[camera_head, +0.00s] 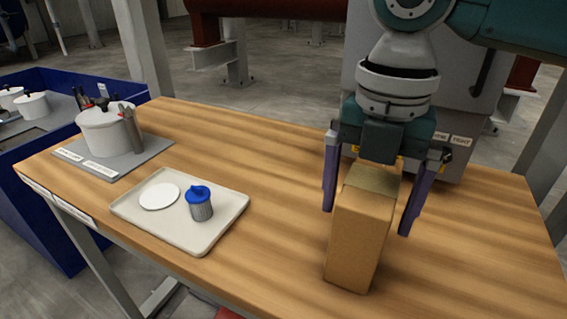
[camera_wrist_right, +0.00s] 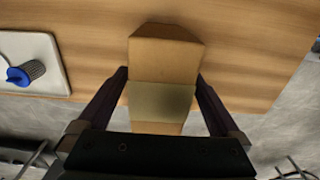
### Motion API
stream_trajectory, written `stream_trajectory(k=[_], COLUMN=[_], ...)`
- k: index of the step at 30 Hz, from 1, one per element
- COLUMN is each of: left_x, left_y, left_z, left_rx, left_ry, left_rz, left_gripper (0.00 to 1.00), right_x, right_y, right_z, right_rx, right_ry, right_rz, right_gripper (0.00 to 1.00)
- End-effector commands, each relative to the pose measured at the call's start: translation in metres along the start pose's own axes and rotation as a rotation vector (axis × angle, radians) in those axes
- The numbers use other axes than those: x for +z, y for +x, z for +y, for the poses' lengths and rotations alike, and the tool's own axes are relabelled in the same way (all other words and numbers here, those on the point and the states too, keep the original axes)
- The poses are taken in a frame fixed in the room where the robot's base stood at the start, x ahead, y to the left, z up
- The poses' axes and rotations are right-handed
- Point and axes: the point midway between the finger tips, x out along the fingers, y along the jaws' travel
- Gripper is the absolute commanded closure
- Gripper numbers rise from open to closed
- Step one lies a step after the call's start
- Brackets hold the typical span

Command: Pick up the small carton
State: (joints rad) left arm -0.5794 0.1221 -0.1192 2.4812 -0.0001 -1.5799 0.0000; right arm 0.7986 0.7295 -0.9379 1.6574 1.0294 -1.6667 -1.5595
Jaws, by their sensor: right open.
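The small carton (camera_head: 357,240) is a tan upright box with a paler tape band on its top, standing on the wooden table. My right gripper (camera_head: 367,215) comes down from above with its two purple fingers on either side of the carton's upper part. The fingers are open, and gaps show between them and the carton. In the right wrist view the carton (camera_wrist_right: 163,97) lies between the two fingers (camera_wrist_right: 162,95). My left gripper is not in view.
A pale tray (camera_head: 206,245) holds a white disc (camera_head: 159,196) and a blue-topped filter cup (camera_head: 200,204). A white pot (camera_head: 104,132) stands on a grey plate at the back left. A grey cabinet (camera_head: 455,120) stands behind my gripper. The middle of the table is clear.

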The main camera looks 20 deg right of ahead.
Motion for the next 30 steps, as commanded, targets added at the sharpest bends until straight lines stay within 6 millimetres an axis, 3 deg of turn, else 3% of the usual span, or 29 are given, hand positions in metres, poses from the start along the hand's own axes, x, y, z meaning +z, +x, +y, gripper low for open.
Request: stream_trajectory(k=[2,27,30], left_x=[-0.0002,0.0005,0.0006], left_y=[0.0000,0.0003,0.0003], left_z=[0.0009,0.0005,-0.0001], left_rx=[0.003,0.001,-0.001], left_ry=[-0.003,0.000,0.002], left_rz=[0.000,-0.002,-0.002], left_gripper=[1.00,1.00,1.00], right_x=[0.0000,0.0001,0.0001], right_y=[-0.0003,-0.0006,-0.0006], right_z=[0.0001,0.0000,0.0000], right_rx=[0.000,0.000,0.000], right_ry=[0.000,0.001,0.000], right_rz=[0.000,0.000,0.000], right_gripper=[0.03,0.98,1.00])
